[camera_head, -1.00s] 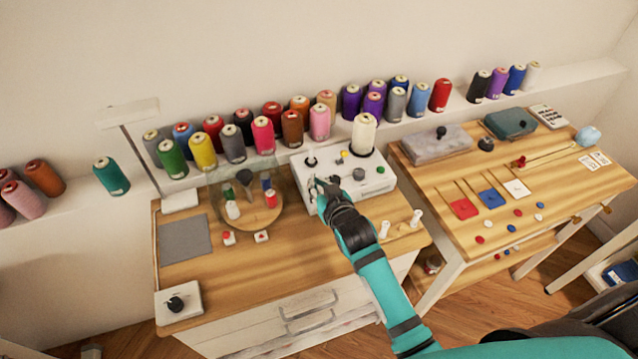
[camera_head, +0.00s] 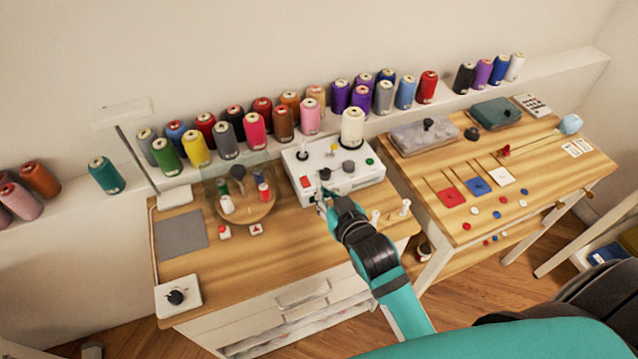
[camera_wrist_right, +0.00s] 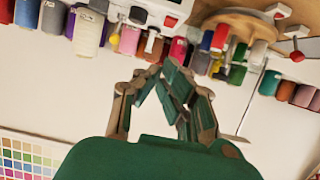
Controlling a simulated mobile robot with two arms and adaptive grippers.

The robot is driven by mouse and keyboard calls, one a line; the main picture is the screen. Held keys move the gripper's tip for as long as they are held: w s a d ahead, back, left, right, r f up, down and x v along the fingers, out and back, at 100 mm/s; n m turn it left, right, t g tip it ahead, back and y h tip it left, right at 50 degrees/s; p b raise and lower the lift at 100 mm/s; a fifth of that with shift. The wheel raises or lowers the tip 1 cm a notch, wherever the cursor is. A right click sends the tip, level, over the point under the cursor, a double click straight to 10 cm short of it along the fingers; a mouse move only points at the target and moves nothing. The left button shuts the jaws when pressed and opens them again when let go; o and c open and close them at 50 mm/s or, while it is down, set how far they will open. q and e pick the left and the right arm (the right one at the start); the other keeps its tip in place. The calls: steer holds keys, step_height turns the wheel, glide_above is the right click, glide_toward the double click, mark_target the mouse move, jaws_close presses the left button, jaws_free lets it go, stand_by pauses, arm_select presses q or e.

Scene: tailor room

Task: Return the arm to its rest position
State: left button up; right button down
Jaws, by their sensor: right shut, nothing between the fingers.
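My right arm is teal with black joints and comes in from the lower right in the head view. Its gripper (camera_head: 323,200) is over the front edge of the white control box (camera_head: 350,181) on the left wooden table. The gripper is shut and empty. In the right wrist view its fingers (camera_wrist_right: 168,68) meet at the tips, with spools and the wall behind them. My left gripper is not in view.
The left table (camera_head: 270,262) also holds a round wooden stand (camera_head: 262,208), a grey mat (camera_head: 182,236) and a white knob box (camera_head: 178,297). Many thread spools line the wall ledge (camera_head: 75,208). The right table (camera_head: 440,220) holds coloured squares and buttons.

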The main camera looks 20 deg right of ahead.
steer(key=shift+s+r, duration=0.1)
steer(key=shift+s, duration=0.35)
steer(key=shift+w, duration=0.1)
